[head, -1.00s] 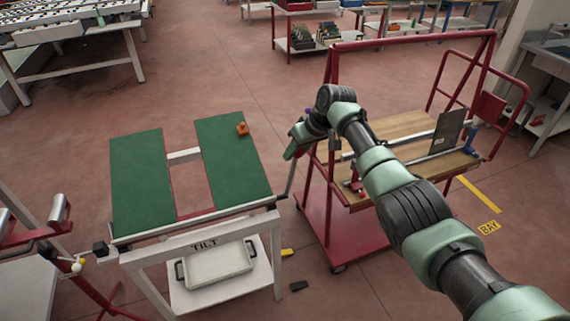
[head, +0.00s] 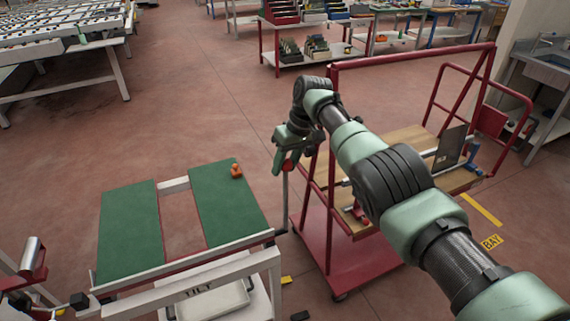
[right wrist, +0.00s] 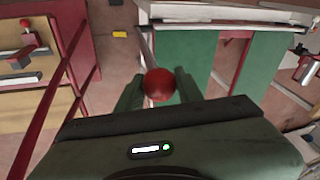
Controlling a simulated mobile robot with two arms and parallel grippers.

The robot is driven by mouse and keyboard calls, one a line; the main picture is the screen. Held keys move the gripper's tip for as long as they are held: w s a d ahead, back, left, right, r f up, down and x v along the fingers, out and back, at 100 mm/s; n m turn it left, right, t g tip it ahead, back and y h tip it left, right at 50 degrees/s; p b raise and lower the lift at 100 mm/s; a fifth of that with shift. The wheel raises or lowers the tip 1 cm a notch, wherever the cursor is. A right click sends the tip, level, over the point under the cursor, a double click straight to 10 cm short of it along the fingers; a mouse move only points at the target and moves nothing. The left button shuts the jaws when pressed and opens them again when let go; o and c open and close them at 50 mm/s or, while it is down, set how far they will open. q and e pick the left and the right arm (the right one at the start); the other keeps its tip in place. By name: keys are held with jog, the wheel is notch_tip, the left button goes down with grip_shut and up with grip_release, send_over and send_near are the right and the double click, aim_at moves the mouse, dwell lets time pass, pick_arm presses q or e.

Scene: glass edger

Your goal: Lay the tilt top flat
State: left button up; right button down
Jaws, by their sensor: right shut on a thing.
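My right gripper (head: 287,160) is at the lever's top. In the right wrist view the red knob (right wrist: 158,84) sits between its two fingers, which are shut on it. The lever (right wrist: 147,45) runs away from the knob there. The left gripper is not in view.
A small orange object (head: 236,171) lies on the right pad near its far edge. A red cart (head: 345,260) with a wooden deck stands close on the right, under my right arm. A red stand with a roller (head: 32,257) is at the left. The floor behind the top is clear.

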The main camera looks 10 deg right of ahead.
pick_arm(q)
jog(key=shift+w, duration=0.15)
pick_arm(e)
jog(key=c, duration=1.1)
grip_release()
jog(key=shift+o, duration=0.7)
jog(key=shift+a+f, duration=0.1)
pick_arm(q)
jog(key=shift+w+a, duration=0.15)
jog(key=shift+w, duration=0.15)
pick_arm(e)
jog(key=shift+w, duration=0.2)
jog(key=b+v, duration=0.1)
jog(key=v, duration=0.5)
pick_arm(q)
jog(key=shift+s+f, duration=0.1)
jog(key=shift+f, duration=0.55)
pick_arm(e)
jog(key=shift+v, duration=0.85)
